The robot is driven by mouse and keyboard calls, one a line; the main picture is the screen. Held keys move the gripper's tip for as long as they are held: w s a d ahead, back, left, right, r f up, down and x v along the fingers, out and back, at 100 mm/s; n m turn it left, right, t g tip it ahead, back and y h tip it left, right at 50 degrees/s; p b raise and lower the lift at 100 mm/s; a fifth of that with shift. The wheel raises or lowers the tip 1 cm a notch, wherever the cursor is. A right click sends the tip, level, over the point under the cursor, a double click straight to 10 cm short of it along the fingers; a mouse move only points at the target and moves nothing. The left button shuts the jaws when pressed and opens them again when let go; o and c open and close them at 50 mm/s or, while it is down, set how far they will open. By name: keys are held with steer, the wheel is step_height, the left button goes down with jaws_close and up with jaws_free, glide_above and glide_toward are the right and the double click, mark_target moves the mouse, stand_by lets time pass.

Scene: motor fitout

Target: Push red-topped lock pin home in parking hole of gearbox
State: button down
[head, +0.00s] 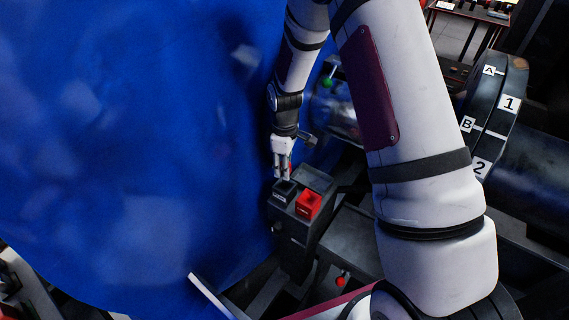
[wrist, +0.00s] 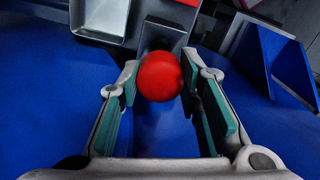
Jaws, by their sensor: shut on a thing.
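My gripper (head: 282,172) points down at the left end of a dark box with a black and a red square top. In the wrist view my gripper (wrist: 160,78) is closed on a red ball-shaped top (wrist: 160,77), apparently that of the lock pin, with a finger on each side. The pin's shank and tip are hidden below the ball, so I cannot tell how deep it sits. The parking hole is not visible, and I cannot tell for certain which housing is the gearbox.
The dark box (head: 287,213) carries a red square socket (head: 309,204) and a black one (head: 284,190). Another small red ball (head: 340,281) is lower down. A green ball (head: 327,82) is beyond my wrist. A lettered, numbered drum (head: 492,105) is at right. A large blue surface (head: 130,150) fills the left.

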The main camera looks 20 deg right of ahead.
steer(key=shift+f+b, duration=0.75)
steer(key=shift+f, duration=1.2)
steer(key=c, duration=1.1)
jaws_free()
step_height(320, 180, up, 12)
steer(key=shift+r, duration=0.1)
steer(key=shift+s+a+p, duration=0.6)
steer(key=shift+s+a, duration=0.6)
steer(key=shift+a, duration=0.4)
steer(key=shift+s+a+p, duration=0.55)
steer(key=shift+s+a, duration=0.6)
steer(key=shift+a, duration=0.5)
steer(key=shift+s+a+p, duration=0.6)
steer(key=shift+s+a, duration=0.6)
steer(key=shift+a, duration=0.4)
